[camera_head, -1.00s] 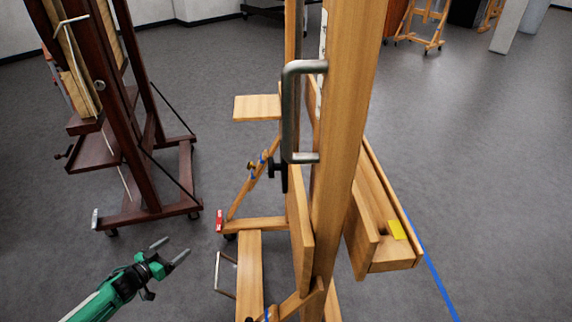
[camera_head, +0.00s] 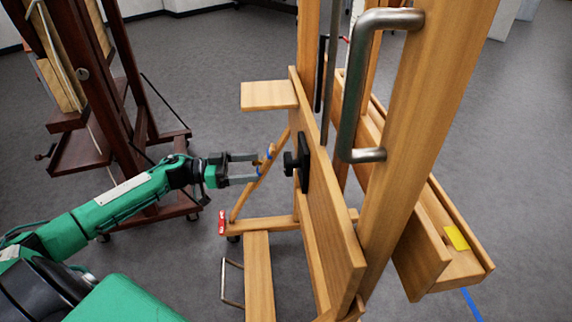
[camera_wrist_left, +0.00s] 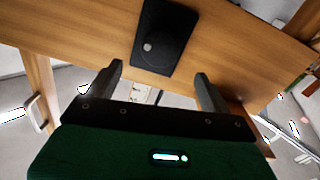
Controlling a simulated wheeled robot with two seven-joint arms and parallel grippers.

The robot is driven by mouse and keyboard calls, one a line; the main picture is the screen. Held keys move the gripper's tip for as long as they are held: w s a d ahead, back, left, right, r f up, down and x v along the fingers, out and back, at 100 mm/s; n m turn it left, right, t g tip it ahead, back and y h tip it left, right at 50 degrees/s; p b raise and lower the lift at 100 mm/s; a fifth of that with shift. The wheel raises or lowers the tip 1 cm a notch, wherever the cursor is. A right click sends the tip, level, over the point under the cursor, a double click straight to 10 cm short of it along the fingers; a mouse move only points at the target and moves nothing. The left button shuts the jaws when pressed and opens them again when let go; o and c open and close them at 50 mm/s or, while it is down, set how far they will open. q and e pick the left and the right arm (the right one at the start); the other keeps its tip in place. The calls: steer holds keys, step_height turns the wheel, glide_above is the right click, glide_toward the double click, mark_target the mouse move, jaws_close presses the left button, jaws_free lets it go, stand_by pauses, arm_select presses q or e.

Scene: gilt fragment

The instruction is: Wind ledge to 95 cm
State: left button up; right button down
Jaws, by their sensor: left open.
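The wooden easel has a pale trough-like ledge (camera_head: 464,268) on its right side, with a yellow tag (camera_head: 457,238) in it. A black knob on a black plate (camera_head: 298,163) is fixed to the easel's near side board (camera_head: 330,225); the plate also shows in the left wrist view (camera_wrist_left: 165,35). My left gripper (camera_head: 257,168) is open and empty, just left of the knob and apart from it. In the left wrist view its fingers (camera_wrist_left: 158,75) point at the board, below the plate. No height scale is readable. My right gripper is out of view.
A metal D-handle (camera_head: 350,95) stands out from the easel's upright. A small wooden shelf (camera_head: 269,95) juts left above my gripper. A dark red-brown easel (camera_head: 100,110) stands at the left. Grey floor (camera_head: 225,60) is clear between the easels.

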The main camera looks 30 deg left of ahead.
mark_target(289, 164)
arm_select(q)
steer(key=x, duration=0.9)
steer(key=shift+w+d, duration=0.25)
steer(key=shift+d, duration=0.05)
steer(key=shift+c, duration=0.4)
steer(key=c, duration=0.9)
steer(key=shift+m, duration=0.3)
